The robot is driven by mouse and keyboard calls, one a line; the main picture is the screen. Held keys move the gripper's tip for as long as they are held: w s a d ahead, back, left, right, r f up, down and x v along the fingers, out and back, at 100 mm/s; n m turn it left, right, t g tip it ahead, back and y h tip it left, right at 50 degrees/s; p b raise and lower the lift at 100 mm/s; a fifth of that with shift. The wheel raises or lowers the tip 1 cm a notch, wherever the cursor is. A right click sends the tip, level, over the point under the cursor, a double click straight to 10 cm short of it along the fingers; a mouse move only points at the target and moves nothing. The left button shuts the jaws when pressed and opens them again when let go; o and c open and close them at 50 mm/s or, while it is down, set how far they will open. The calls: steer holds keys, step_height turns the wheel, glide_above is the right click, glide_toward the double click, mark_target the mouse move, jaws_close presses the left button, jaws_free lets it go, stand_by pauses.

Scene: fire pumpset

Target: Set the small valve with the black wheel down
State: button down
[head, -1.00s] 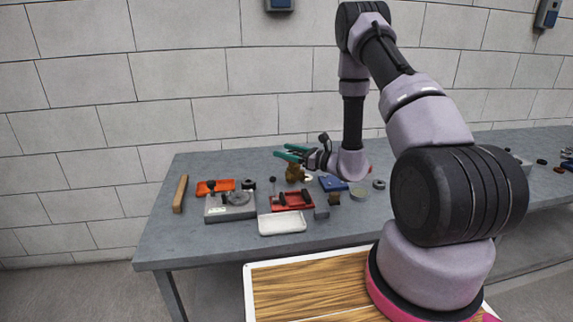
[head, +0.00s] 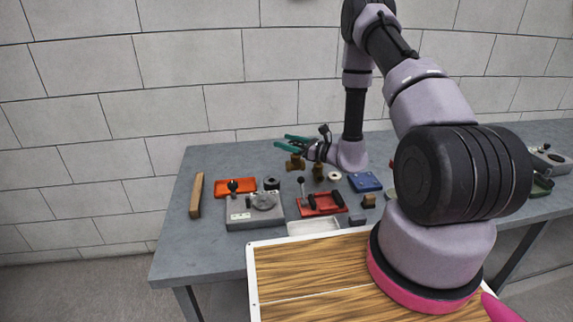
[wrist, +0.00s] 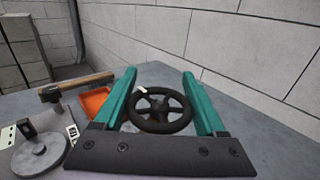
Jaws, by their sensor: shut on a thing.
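My gripper (head: 287,142), with teal fingers, is at the back of the grey table. In the wrist view my gripper (wrist: 159,75) has one finger on each side of a black spoked handwheel (wrist: 160,112). It is shut on the small valve this wheel belongs to. In the head view a brass valve body (head: 296,162) shows just below the fingers. The wheel is hard to make out there. I cannot tell whether the valve's base touches the tabletop. Another brass piece (head: 318,173) stands close on the right.
A wooden-handled tool (head: 196,196) lies at the left. The back left tabletop is clear.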

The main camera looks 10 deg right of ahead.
mark_target(295, 164)
step_height(295, 164, down, 6)
stand_by(0.4)
steer(key=shift+f, duration=0.1)
steer(key=shift+c, duration=1.2)
jaws_free()
steer(key=shift+f, duration=0.1)
